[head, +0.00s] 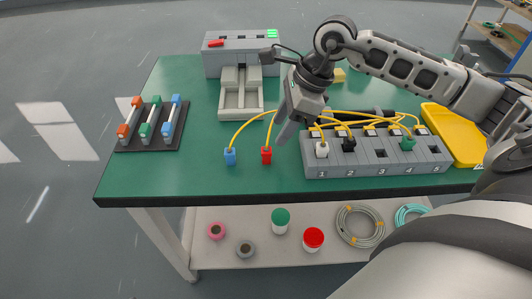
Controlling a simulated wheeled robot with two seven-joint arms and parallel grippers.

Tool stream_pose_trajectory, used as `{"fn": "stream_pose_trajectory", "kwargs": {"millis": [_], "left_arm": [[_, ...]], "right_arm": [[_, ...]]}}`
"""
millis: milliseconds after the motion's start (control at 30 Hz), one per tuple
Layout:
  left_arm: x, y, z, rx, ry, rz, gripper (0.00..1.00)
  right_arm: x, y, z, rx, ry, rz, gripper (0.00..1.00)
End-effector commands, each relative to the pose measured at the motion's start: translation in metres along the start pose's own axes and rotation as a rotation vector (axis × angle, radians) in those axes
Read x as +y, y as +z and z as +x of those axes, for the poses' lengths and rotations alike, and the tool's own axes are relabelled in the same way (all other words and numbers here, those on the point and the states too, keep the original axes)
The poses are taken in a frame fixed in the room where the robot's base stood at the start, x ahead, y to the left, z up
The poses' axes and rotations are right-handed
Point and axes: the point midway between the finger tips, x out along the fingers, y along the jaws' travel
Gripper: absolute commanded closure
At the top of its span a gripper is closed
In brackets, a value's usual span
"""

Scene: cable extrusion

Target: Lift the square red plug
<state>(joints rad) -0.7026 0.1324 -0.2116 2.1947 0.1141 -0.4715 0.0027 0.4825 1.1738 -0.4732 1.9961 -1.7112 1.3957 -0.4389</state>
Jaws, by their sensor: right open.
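The square red plug (266,155) stands on the green table near its front edge, with a yellow cable rising from its top. My right gripper (284,134) points down, just above and to the right of the red plug in the picture. It is open and holds nothing; the gap between its fingers is hard to make out from here. A blue plug (230,156) with a yellow cable stands left of the red one. My left gripper is out of view.
A grey numbered socket block (378,165) right of the red plug holds white (321,149), black (348,145) and green (407,143) plugs. A yellow tray (452,135), a grey machine (240,55) and a dark rack (170,137) are also on the table. The table's front left is clear.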

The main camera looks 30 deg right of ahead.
Motion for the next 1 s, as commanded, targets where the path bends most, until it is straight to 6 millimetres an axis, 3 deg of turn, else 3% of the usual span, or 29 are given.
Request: {"fn": "stream_pose_trajectory", "kwargs": {"millis": [100,367,600,933,1000], "left_arm": [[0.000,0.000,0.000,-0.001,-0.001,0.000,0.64],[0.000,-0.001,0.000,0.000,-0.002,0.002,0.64],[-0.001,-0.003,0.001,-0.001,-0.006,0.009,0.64],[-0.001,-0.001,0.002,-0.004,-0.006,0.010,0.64],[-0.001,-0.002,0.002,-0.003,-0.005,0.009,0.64]], "right_arm": [[0.000,0.001,0.019,-0.003,0.003,0.001,0.53],[0.002,0.000,0.038,-0.002,0.003,0.001,0.53],[0.005,-0.002,0.073,-0.003,0.003,0.002,0.53],[0.005,-0.002,0.081,-0.001,0.000,0.001,0.53],[0.005,-0.002,0.081,-0.002,0.000,0.001,0.69]]}}
